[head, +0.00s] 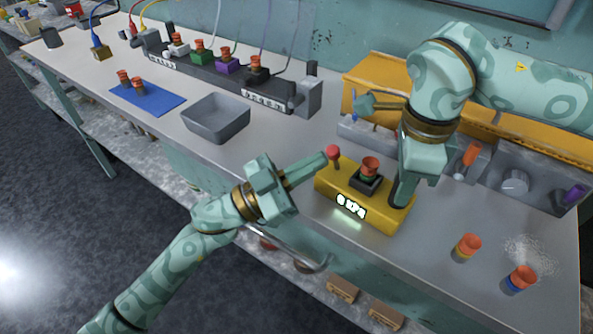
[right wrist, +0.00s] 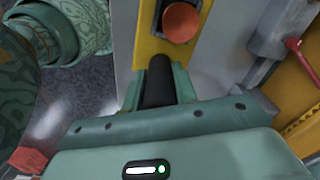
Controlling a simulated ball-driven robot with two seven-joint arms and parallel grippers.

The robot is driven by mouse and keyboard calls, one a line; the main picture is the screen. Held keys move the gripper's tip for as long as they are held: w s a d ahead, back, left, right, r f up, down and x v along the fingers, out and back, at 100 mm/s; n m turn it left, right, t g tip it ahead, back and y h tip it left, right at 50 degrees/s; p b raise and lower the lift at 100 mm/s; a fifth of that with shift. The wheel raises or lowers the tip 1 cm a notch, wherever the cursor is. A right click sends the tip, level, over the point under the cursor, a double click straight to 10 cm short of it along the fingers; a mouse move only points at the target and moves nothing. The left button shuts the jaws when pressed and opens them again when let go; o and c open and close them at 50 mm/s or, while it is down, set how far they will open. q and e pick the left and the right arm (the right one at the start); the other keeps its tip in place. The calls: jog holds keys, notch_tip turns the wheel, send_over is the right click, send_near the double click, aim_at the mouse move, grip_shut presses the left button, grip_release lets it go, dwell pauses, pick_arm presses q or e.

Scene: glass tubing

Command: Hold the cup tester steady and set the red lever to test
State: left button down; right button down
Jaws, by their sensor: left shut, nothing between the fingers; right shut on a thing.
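The yellow cup tester (head: 325,182) sits near the front edge of the workbench, with a lit display on its front. An orange-topped cup (head: 370,165) stands in its dark socket; the cup also shows in the right wrist view (right wrist: 181,22). The red lever (head: 333,152) rises from the tester's left end. My left gripper (head: 322,159) is shut and empty, its tip right beside the lever knob; I cannot tell whether they touch.
Two orange-topped cups (head: 467,247) (head: 521,278) stand to the right. A grey panel with a knob (head: 515,181) and an orange crate (head: 375,68) are behind. A grey bin (head: 215,118), blue mat (head: 165,100) with two cups and a socket rack (head: 215,82) lie left.

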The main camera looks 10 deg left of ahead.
pick_arm(q)
jog(key=shift+d+r, duration=0.1)
jog(key=shift+r, duration=0.05)
dwell(0.3)
jog(key=shift+w+d+r+n+g+y, duration=0.2)
jog(key=shift+r+n+y, duration=0.15)
jog(key=shift+y, duration=0.15)
jog(key=shift+w+d+r+n+g+y, duration=0.1)
jog(key=shift+w+r+n+g+y, duration=0.2)
jog(key=shift+y, duration=0.2)
jog(key=shift+w+d+r+n+y, duration=0.15)
jog(key=shift+w+n+y, duration=0.1)
jog(key=shift+n+y, duration=0.15)
jog(key=shift+w+d+r, duration=0.15)
jog(key=shift+w+r, duration=0.1)
jog(key=shift+w, duration=0.1)
jog(key=s+a+r, duration=0.4)
jog(key=s+a, duration=0.2)
jog(key=a, duration=0.5)
jog(key=shift+s+a, duration=0.3)
jog(key=shift+a, duration=0.05)
pick_arm(e)
jog(key=c, duration=1)
grip_release()
